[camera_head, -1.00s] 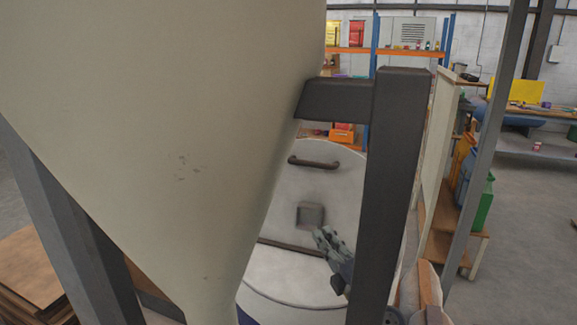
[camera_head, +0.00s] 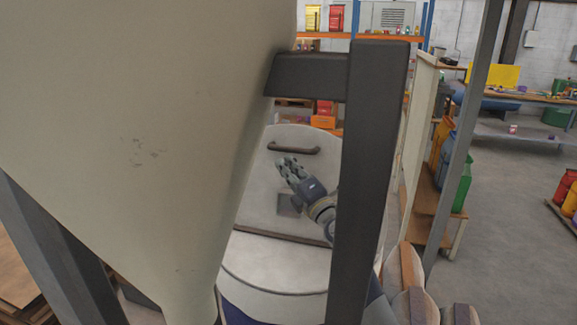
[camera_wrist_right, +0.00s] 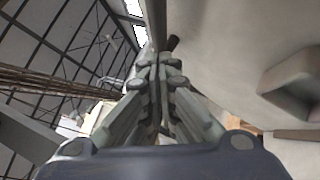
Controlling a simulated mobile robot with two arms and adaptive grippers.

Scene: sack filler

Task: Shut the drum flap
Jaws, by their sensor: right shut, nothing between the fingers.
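The drum flap (camera_head: 264,185) is a pale, round-topped panel standing raised behind the hopper, with a dark bar handle (camera_head: 294,149) near its top and a small square fitting (camera_head: 289,204) lower down. My right gripper (camera_head: 284,164) is shut and empty, in front of the flap just below the handle; I cannot tell whether it touches. In the right wrist view, the closed fingers (camera_wrist_right: 158,62) point along the flap's face (camera_wrist_right: 225,50), with the square fitting (camera_wrist_right: 294,86) at right and a dark handle end (camera_wrist_right: 173,42) beyond the tips. My left gripper is not in view.
The large cream hopper (camera_head: 130,130) fills the left and hides part of the flap. A dark upright post (camera_head: 366,150) with a crossbar (camera_head: 310,75) stands in front of my right arm. The drum's top (camera_head: 270,262) lies below the flap. Open floor (camera_head: 510,260) lies at right.

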